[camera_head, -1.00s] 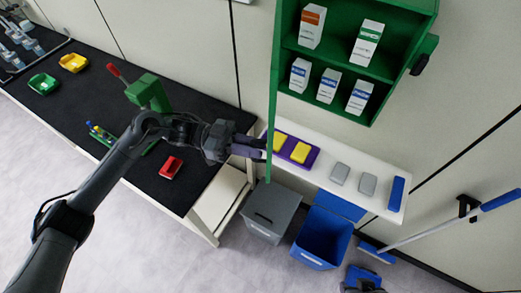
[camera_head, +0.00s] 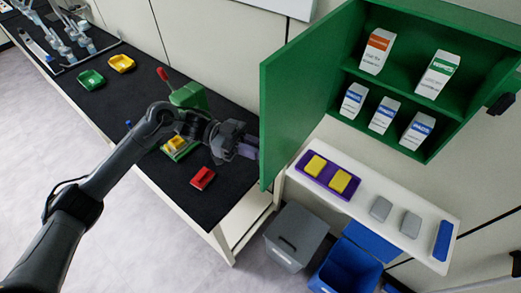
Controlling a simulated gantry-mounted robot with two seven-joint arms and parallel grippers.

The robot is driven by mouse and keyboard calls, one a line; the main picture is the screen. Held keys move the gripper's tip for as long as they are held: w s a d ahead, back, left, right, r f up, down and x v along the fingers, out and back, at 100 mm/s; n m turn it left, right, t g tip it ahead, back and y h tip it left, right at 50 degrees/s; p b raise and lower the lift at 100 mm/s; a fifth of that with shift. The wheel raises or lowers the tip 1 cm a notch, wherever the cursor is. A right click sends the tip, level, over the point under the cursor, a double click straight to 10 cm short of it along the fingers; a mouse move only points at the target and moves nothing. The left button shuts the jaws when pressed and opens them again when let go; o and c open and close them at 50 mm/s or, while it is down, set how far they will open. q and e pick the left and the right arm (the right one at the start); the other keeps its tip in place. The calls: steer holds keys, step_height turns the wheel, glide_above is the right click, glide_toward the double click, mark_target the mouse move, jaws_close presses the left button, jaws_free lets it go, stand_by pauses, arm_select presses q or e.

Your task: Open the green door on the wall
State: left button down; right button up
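The green door (camera_head: 303,95) stands wide open at the left side of the green wall cabinet (camera_head: 408,92). Its broad face shows, and the shelves inside are exposed. Several white boxes stand on them, including an orange-labelled box (camera_head: 377,50) and a green-labelled box (camera_head: 438,73). My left gripper (camera_head: 248,149) is just left of the door's free edge, at its lower part. Its fingertips appear at or very near that edge; contact is unclear. Nothing is seen in it, and the finger gap is too small to judge. My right gripper is not in view.
A white shelf (camera_head: 335,205) below the cabinet holds a purple tray (camera_head: 309,178) with yellow blocks. A black bench (camera_head: 232,180) lies under my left arm. A grey bin (camera_head: 296,236) and blue bin (camera_head: 346,267) stand on the floor.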

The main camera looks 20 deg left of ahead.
arm_select(q)
steer(key=c, duration=1.3)
jaws_free()
steer(key=shift+a, duration=0.1)
steer(key=shift+a+b, duration=2)
steer(key=shift+a, duration=3.3)
